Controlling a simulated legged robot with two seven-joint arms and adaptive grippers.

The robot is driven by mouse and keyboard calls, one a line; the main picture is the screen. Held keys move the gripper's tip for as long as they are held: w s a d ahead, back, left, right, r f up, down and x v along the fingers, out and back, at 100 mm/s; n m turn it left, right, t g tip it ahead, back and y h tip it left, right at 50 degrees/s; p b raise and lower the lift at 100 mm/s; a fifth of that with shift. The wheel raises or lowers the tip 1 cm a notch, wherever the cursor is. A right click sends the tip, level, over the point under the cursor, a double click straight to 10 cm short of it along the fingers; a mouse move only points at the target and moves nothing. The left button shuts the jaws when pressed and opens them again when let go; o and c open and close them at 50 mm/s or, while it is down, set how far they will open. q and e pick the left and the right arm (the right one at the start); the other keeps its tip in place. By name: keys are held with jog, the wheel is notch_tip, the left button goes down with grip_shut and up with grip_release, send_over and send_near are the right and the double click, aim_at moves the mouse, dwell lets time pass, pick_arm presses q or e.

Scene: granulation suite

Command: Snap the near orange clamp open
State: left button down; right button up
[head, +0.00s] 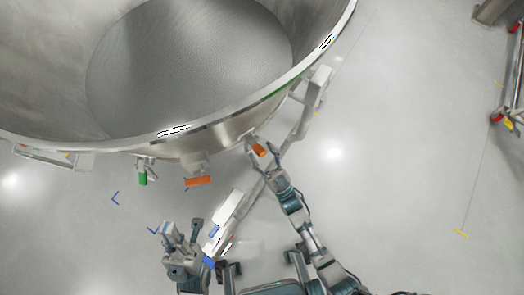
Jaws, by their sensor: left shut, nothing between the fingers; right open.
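A large steel bowl (95,146) has two orange clamps on its outer rim side. One orange clamp (198,181) sticks out below the middle of the rim. The other orange clamp (259,150) is further right. My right gripper (263,156) is open at this right clamp, with its fingers on either side of it; contact is unclear. My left gripper (180,234) is shut and empty, below and left of the middle orange clamp, apart from it.
A green-handled fitting (142,177) hangs from the rim left of the middle clamp. A pale frame beam (307,108) runs down from the bowl's right side behind my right arm. A wheeled metal frame (511,90) stands far right. Open floor (400,180) lies right.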

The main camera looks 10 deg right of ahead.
jog(key=v, duration=1.1)
jog(key=shift+s+f, duration=0.15)
jog(key=shift+f, duration=0.15)
jog(key=shift+d, duration=0.15)
